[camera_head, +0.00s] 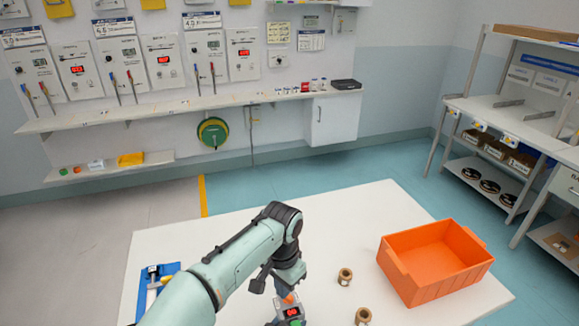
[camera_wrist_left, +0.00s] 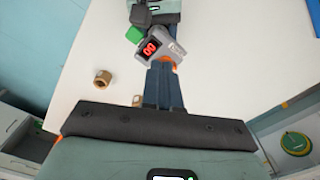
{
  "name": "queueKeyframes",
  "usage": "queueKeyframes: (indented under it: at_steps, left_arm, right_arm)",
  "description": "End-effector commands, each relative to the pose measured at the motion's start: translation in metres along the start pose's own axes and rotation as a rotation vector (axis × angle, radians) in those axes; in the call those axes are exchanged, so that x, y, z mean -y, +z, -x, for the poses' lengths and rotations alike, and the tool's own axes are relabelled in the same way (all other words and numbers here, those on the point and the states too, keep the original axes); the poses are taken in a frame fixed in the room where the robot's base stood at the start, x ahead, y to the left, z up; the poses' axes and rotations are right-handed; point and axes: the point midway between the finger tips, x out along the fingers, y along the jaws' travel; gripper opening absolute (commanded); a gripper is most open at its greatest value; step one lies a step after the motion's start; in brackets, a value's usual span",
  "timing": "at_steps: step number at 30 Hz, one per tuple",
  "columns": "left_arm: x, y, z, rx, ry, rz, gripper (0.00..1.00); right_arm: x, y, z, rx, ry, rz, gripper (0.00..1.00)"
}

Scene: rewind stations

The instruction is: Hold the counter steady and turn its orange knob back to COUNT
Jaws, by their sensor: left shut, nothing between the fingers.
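The counter (camera_head: 292,312) is a small grey device with a red display on the white table, cut by the lower picture edge. In the left wrist view the counter (camera_wrist_left: 170,45) also shows a green part. Its orange knob (camera_head: 290,298) sits just below my left gripper (camera_head: 284,288); in the wrist view the fingertips (camera_wrist_left: 163,66) largely cover the knob. The left fingers are shut with nothing between them, at the knob; contact is unclear. Dark parts of my right gripper (camera_wrist_left: 152,16) show beside the counter; its fingers cannot be made out.
An orange bin (camera_head: 435,265) stands on the table at the right. Two brown rings (camera_head: 345,276) (camera_head: 363,316) lie left of it. A blue tray (camera_head: 158,280) is at the table's left. The table's back middle is clear.

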Motion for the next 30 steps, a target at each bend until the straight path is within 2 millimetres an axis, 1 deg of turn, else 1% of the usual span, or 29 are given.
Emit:
queueKeyframes:
  at_steps: [1,9,15,21,30]
  left_arm:
    - [0.0,0.001,-0.005,0.004,0.001,0.001,0.0]
    - [0.0,0.001,-0.039,0.004,0.001,0.001,0.0]
    - [0.001,0.001,-0.059,0.004,0.001,0.0,0.0]
    - [0.001,0.0,-0.065,0.001,0.0,0.0,0.0]
    - [0.001,0.0,-0.066,0.001,0.0,0.0,0.0]
  right_arm:
    - [0.0,-0.003,0.0,-0.007,0.0,0.002,0.22]
    - [0.0,-0.003,0.0,-0.007,0.0,0.002,0.22]
    - [0.0,-0.003,0.0,-0.007,0.0,0.002,0.22]
    - [0.0,-0.003,0.0,-0.007,0.0,0.002,0.22]
    - [0.001,-0.003,0.0,-0.007,0.0,0.002,0.22]
